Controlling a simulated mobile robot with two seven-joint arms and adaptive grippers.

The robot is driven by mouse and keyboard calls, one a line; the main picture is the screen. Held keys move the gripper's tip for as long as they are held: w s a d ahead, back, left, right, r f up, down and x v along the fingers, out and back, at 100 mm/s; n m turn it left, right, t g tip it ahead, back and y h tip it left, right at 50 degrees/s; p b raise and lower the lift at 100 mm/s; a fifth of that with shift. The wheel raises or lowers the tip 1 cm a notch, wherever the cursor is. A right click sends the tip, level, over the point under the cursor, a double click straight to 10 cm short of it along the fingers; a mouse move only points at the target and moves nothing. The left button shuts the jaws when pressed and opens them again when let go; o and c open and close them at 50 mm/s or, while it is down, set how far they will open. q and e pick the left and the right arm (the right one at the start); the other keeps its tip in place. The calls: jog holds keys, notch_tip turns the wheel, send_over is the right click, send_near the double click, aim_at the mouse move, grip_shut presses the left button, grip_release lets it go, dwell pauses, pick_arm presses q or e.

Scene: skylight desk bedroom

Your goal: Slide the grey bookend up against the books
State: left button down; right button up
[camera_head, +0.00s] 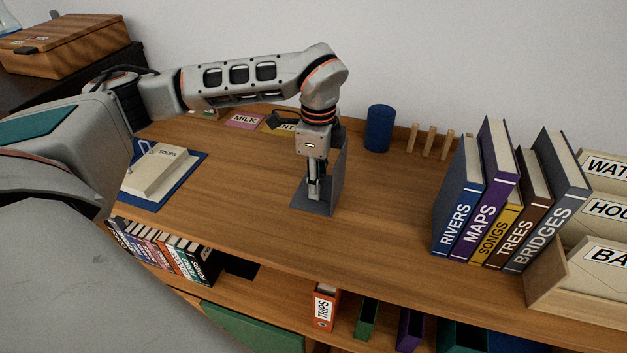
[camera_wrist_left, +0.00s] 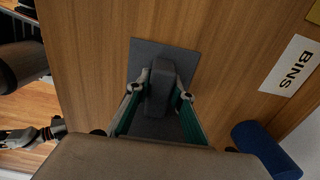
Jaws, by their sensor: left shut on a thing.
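The grey bookend (camera_head: 340,172) stands upright on the wooden desk, left of the row of books. Its flat base also shows in the left wrist view (camera_wrist_left: 150,50). My left gripper (camera_head: 314,190) points down and is shut on the bookend's thick grey part, which sits between both fingers. The books stand in a row at the right: blue RIVERS (camera_head: 455,215), purple MAPS (camera_head: 488,200), yellow SONGS (camera_head: 496,233), brown TREES (camera_head: 522,215) and grey BRIDGES (camera_head: 550,210). Bare desk separates bookend and RIVERS. Part of my right gripper (camera_wrist_left: 28,136) seems to show, its jaws unclear.
A blue cylinder (camera_head: 379,128) and wooden pegs (camera_head: 428,141) stand along the back. A wooden file holder (camera_head: 580,290) is right of the books. A white BINS label (camera_wrist_left: 292,66) lies near the back.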

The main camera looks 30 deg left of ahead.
pick_arm(q)
jog(key=shift+w+d, duration=0.25)
jog(key=shift+d, duration=0.8)
jog(key=shift+w+d, duration=0.3)
jog(key=shift+d, duration=0.85)
jog(key=shift+w+d, duration=0.25)
jog(key=shift+d, duration=0.9)
jog(key=shift+w+d, duration=0.3)
jog(key=shift+d, duration=0.85)
jog(key=shift+w+d+b, duration=0.25)
jog(key=shift+w+d, duration=0.25)
jog(key=shift+d, duration=1.65)
jog(key=shift+w+d+b, duration=0.3)
jog(key=shift+w+d, duration=0.2)
jog(key=shift+d, duration=1.7)
jog(key=shift+w+d+b, duration=0.25)
jog(key=shift+w+d, duration=0.25)
jog(key=shift+d, duration=1.65)
jog(key=c, duration=1.7)
grip_release()
